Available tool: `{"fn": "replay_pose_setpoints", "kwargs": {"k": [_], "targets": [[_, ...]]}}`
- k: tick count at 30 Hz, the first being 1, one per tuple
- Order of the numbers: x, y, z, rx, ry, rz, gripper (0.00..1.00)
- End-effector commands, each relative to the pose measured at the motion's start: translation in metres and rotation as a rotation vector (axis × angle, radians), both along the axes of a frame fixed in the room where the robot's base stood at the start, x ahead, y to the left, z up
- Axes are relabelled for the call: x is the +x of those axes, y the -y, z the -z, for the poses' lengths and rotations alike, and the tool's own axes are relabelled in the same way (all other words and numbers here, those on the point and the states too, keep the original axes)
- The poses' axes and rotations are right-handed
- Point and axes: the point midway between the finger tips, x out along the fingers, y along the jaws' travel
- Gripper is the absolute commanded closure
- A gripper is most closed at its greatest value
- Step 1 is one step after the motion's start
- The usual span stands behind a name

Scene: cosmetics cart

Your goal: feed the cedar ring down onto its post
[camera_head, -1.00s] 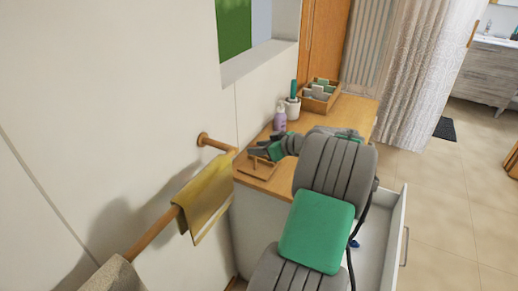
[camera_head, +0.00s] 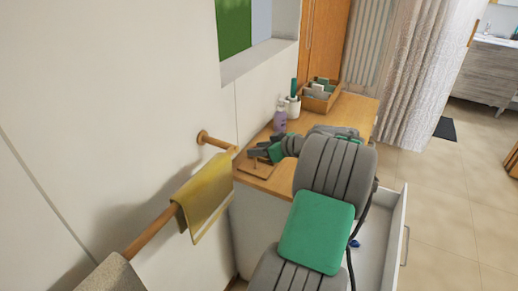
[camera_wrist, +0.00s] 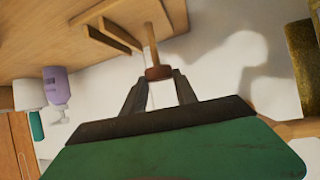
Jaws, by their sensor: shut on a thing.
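The cedar ring (camera_wrist: 158,73) is a small reddish-brown band between my fingertips in the wrist view. My gripper (camera_wrist: 160,76) is shut on it. The pale wooden post (camera_wrist: 151,42) runs in line with the ring, at its far side. Whether the ring is around the post's end or only against it, I cannot tell. The post belongs to a wooden stand (camera_wrist: 108,38) on the cart top. In the head view, my gripper (camera_head: 262,152) is just above the stand (camera_head: 256,168), at the near left corner of the cart; the ring is too small to make out there.
A lavender bottle (camera_head: 280,119), a white cup (camera_head: 293,107) with a green item, and a divided wooden box (camera_head: 320,98) stand farther back on the cart top (camera_head: 346,106). A yellow towel (camera_head: 205,196) hangs on a wall rail at left. A drawer (camera_head: 390,238) is open at right.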

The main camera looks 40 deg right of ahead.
Motion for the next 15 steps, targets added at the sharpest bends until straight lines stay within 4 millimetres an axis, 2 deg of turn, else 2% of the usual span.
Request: {"fn": "replay_pose_setpoints", "kwargs": {"k": [15], "targets": [[0.0000, 0.0000, 0.0086, 0.000, 0.000, 0.000, 1.00]]}}
